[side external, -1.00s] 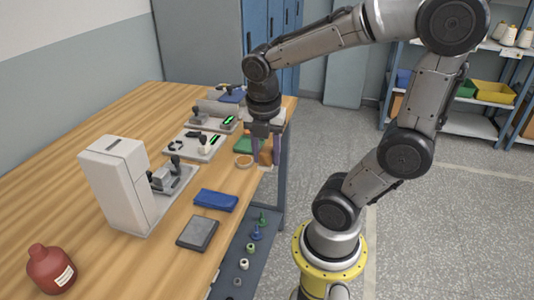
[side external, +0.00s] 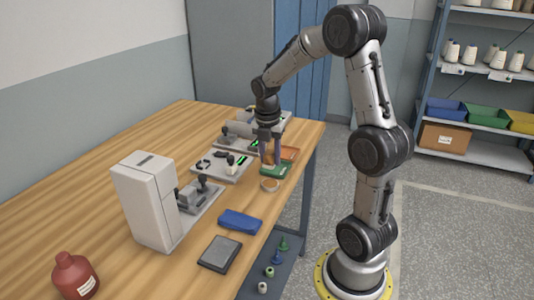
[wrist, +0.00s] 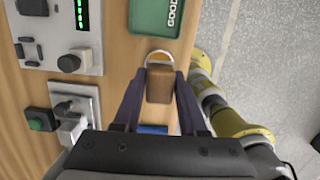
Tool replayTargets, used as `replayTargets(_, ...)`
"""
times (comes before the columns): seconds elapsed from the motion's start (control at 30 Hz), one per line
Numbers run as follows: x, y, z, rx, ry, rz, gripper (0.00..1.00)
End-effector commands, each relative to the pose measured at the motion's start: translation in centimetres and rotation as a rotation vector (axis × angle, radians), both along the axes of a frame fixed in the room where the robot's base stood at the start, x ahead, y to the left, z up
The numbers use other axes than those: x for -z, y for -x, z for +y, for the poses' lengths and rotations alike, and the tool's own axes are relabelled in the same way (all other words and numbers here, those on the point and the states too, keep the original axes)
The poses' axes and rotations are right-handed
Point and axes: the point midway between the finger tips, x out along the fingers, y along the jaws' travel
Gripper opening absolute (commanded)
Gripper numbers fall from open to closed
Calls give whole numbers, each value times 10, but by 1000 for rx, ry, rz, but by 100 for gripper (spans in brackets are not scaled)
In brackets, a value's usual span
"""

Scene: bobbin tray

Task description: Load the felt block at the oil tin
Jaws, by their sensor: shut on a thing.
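My gripper (side external: 267,160) is above the table near its right edge, over the area of the green tray and the tin. Its two fingers are shut on a brown block (wrist: 159,84), which hangs between them in the wrist view. I take this for the felt block. A small round tin with a pale rim (side external: 270,185) sits on the table in front of the green tray. In the wrist view the tin's rim (wrist: 159,53) shows just beyond the block, which hides much of it. I cannot tell the exact height of the block above the tin.
A green tray marked GOOD (wrist: 156,16) lies behind the tin, with an orange tray (side external: 288,153) behind it. Devices with green displays (side external: 241,160) stand to the left. A white machine (side external: 146,205), blue item (side external: 240,220), dark pad (side external: 220,252) and red bottle (side external: 75,277) are nearer.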

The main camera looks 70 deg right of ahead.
Motion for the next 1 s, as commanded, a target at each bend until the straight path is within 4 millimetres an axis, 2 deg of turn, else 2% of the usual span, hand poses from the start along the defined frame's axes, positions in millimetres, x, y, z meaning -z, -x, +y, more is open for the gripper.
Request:
replayTargets(0.5,47,0,1,-1,-1,2,0)
replayTargets(0.7,54,0,1,0,-1,1,0)
replayTargets(1.0,55,0,1,0,0,1,0)
